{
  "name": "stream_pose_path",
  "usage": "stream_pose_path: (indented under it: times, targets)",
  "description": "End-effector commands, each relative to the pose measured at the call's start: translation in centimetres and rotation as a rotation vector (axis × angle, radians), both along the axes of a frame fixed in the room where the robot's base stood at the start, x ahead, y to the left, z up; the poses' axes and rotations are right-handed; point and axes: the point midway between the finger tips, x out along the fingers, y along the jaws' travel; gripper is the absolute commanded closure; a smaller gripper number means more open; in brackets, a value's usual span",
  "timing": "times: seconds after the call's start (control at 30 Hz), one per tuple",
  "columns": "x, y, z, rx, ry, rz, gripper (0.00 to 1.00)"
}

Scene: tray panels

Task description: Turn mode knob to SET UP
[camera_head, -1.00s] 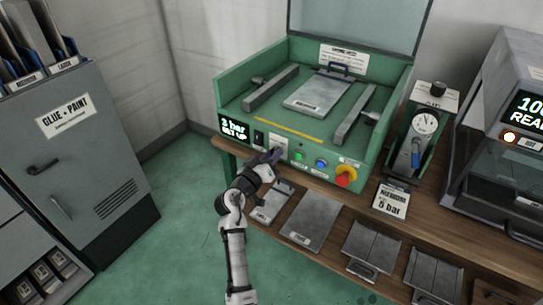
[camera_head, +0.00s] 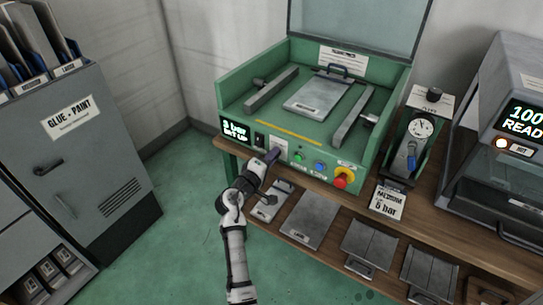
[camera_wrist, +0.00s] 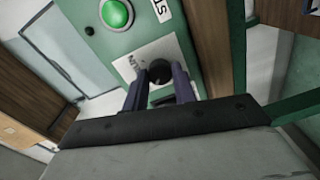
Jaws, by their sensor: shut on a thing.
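The green press panel (camera_head: 308,169) carries the mode knob, which the gripper hides in the head view. In the wrist view the mode knob (camera_wrist: 159,74) is a dark round knob on a white label plate (camera_wrist: 142,58). My gripper (camera_wrist: 160,84) is shut on it, with one finger on each side. In the head view my gripper (camera_head: 272,155) is at the panel's left part, right of a black switch (camera_head: 259,140). The small display (camera_head: 235,131) at the panel's left end shows "3 bar" and a second line that appears to read "SET UP".
A green button (camera_head: 299,156), a blue button (camera_head: 320,166) and a red emergency stop (camera_head: 344,177) sit right of my gripper. A gauge unit (camera_head: 418,140) stands further right. Metal plates (camera_head: 313,220) lie on the shelf below. The floor at left is clear.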

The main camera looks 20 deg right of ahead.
Motion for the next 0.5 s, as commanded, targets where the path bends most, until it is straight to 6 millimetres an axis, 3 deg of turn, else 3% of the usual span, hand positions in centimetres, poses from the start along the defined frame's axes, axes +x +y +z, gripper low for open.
stream_pose_path:
  times: [0.5]
  targets:
    - [0.02, 0.07, -0.08, -0.036, 0.048, 0.002, 0.96]
